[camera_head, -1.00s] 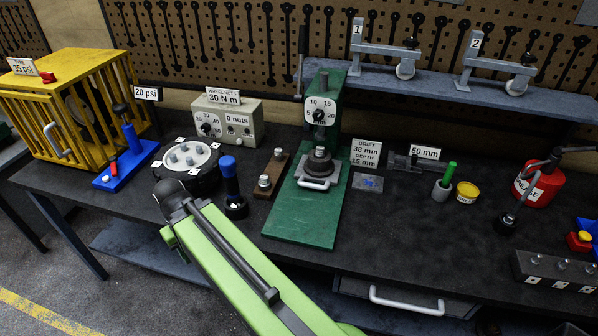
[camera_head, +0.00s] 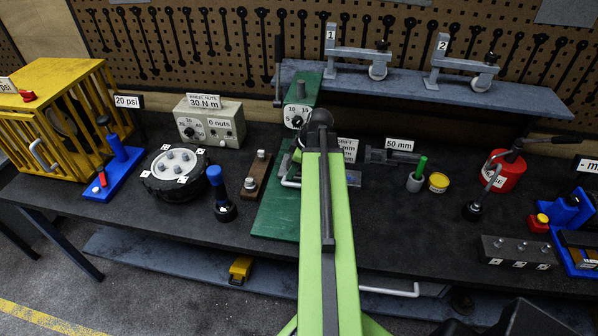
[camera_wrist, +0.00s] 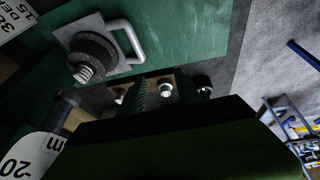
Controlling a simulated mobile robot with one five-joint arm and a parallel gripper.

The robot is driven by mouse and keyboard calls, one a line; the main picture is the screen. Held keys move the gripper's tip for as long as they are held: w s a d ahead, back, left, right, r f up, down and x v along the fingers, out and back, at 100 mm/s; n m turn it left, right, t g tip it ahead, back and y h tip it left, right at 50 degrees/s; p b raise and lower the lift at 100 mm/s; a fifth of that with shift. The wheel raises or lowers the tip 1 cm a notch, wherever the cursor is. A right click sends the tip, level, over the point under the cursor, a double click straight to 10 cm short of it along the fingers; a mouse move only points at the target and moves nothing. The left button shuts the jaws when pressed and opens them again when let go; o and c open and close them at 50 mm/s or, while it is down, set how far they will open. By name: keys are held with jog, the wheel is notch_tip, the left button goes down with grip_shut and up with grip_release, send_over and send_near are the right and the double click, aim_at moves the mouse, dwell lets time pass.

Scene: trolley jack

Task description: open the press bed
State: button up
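The green press (camera_head: 273,218) stands on the bench with its dial (camera_head: 295,117) on the column. My light-green arm covers most of its middle in the head view. The left end of the bed's pale handle (camera_head: 289,184) shows beside my arm. In the wrist view the grey bed (camera_wrist: 66,37) carries a dark round part with a threaded stud (camera_wrist: 88,62), and the loop handle (camera_wrist: 132,42) stands at its edge. My gripper (camera_wrist: 140,97) shows as dark parts below and apart from the handle; its opening is unclear. It is hidden behind my arm in the head view.
Left of the press stand a brown block with studs (camera_head: 256,176), a blue-topped tool (camera_head: 221,195), a wheel hub (camera_head: 175,173) and a yellow cage (camera_head: 60,110). Right are a green-handled tool (camera_head: 417,174), a yellow tin (camera_head: 438,182) and a red can (camera_head: 503,170).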

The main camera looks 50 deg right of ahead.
jog(key=n, duration=0.1)
send_near(299, 184)
jog(key=shift+t+h, duration=0.3)
jog(key=shift+t, duration=0.1)
jog(key=b+x, duration=0.3)
jog(key=b, duration=0.2)
jog(key=b+x, duration=0.3)
jog(key=b, duration=0.2)
jog(key=b+x, duration=0.2)
jog(key=b, duration=0.3)
jog(key=shift+w+a+f, duration=0.1)
jog(key=shift+a+f, duration=0.25)
jog(key=shift+a, duration=0.05)
jog(key=shift+r, duration=0.1)
grip_shut()
